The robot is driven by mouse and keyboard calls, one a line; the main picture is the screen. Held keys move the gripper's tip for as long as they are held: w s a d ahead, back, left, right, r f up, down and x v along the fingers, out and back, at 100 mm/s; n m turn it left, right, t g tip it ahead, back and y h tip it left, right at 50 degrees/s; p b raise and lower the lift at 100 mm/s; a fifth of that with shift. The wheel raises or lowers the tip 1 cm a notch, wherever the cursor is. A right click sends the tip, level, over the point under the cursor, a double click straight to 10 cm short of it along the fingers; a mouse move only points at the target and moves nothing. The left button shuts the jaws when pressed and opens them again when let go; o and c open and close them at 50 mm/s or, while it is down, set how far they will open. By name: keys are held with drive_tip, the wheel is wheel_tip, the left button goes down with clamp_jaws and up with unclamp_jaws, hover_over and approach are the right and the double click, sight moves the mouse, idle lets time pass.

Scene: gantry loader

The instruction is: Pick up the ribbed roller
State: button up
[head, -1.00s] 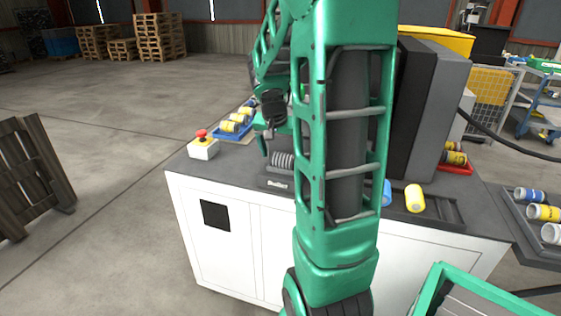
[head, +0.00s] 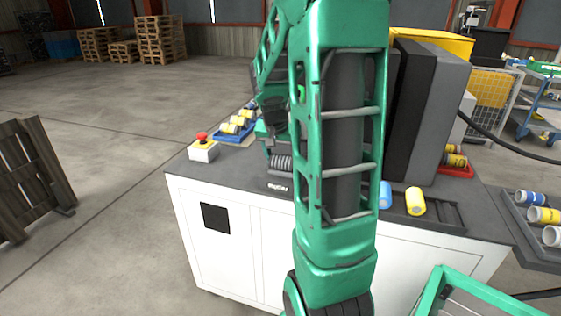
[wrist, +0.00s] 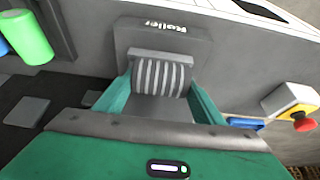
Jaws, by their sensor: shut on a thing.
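The ribbed roller (wrist: 150,78) is grey with several ridges and lies between my gripper's green fingers in the wrist view. It sits at the grey holder (wrist: 180,45) marked "Roller". My gripper (wrist: 160,88) is shut on it, one finger at each end. In the head view the roller (head: 280,161) shows just left of my arm, above the labelled front of the holder (head: 278,186). My gripper (head: 272,145) comes down on it there, partly hidden by my arm. I cannot tell any gap between roller and holder.
A red-topped stop button box (head: 203,150) stands at the worktop's left corner, near a blue tray (head: 238,138) of yellow cylinders. A yellow cylinder (head: 415,201) and a blue one (head: 385,195) are right of my arm. A tall grey housing (head: 435,110) stands behind them.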

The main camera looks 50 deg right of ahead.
drive_tip(key=shift+r, duration=0.65)
drive_tip(key=s+a, duration=0.3)
drive_tip(key=a, duration=0.5)
drive_tip(key=s+a, duration=0.4)
drive_tip(key=a, duration=0.4)
drive_tip(key=shift+a, duration=0.35)
drive_tip(key=shift+w, duration=0.1)
